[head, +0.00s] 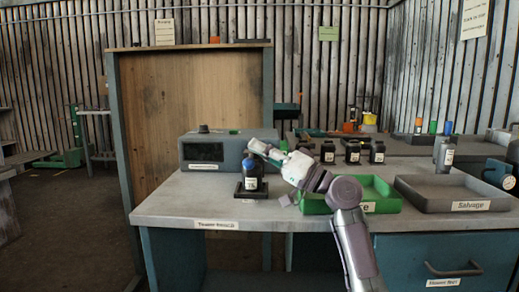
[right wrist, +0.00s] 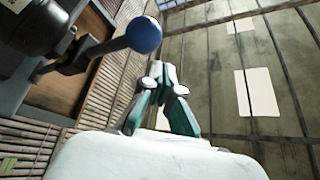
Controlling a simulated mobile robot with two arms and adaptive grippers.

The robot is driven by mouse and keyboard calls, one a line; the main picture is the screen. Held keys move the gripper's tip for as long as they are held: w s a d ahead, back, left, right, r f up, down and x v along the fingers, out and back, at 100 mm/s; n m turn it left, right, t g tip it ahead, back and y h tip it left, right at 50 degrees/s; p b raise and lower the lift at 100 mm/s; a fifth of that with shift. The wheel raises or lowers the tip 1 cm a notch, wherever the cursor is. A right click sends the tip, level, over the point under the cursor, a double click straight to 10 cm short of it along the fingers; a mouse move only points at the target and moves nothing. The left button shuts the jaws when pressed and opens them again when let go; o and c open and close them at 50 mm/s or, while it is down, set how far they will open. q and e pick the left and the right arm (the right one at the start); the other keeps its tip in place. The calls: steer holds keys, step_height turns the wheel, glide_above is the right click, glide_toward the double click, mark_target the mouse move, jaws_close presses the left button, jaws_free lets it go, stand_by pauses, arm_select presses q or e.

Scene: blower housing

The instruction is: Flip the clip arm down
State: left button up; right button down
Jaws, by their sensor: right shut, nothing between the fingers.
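The blower housing is a small black body (head: 250,183) on a dark base on the bench. The clip arm is a short dark lever (right wrist: 104,50) with a blue ball (right wrist: 144,35) at its end. In the head view the blue ball (head: 248,162) sits at the top of the housing, so the arm looks raised. My right gripper (head: 253,147) is just above and to the right of the ball. In the right wrist view its teal fingers (right wrist: 163,78) are shut and empty, apart from the ball. My left gripper is out of view.
A grey box (head: 225,151) with a dark display stands behind the housing. A green tray (head: 385,196) and a grey Salvage tray (head: 455,195) lie to the right, under and beyond my right arm. Several dark bottles (head: 352,153) stand behind. The bench's front left is clear.

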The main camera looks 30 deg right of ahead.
steer(key=v, duration=1.2)
stand_by(0.6)
